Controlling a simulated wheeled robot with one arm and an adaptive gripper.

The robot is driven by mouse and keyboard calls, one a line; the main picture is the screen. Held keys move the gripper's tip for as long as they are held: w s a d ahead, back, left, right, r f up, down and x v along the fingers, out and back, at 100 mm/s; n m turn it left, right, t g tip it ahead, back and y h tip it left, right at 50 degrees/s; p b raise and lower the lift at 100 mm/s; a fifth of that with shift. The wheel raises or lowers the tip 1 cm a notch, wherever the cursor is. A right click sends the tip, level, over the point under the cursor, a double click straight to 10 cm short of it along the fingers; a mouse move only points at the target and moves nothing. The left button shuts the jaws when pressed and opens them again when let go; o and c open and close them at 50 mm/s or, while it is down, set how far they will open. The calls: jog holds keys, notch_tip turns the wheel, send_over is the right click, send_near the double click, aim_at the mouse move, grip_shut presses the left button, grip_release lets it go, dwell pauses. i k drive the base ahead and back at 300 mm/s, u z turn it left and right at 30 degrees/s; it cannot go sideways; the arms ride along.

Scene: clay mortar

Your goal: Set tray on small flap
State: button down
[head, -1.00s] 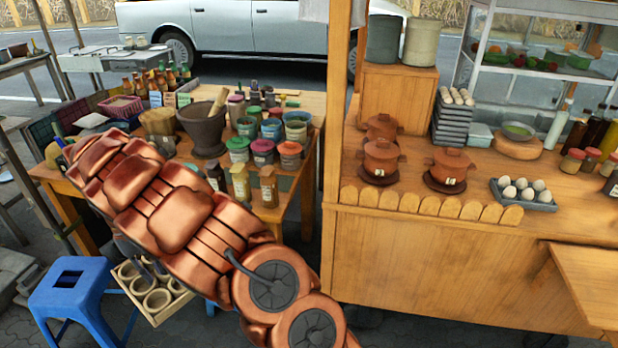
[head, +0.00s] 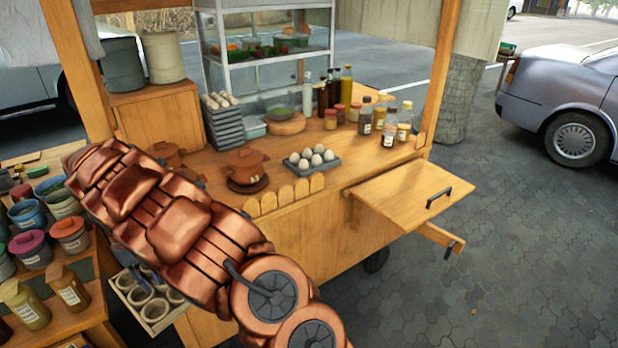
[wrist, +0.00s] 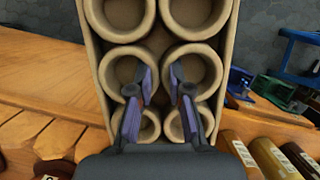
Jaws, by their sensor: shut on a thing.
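The tray (head: 163,322) is a light wooden box holding several round, pale cups. It hangs at the lower left of the head view, partly behind my arm. In the wrist view the tray (wrist: 97,62) fills the middle, with its cups in two columns. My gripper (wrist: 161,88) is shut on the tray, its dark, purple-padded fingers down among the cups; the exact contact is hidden. The small flap (head: 405,193) is a bare wooden board with a dark handle, sticking out from the cart's right end, well to the right of the tray.
The cart counter (head: 215,175) carries clay pots (head: 245,165), an egg tray (head: 314,170) and several bottles and jars (head: 380,125) near the flap. A side table with jars (head: 45,300) stands at the left. The paving (head: 500,230) right of the cart is open.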

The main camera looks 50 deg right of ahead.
aim_at(412, 185)
jog(key=z, duration=1.55)
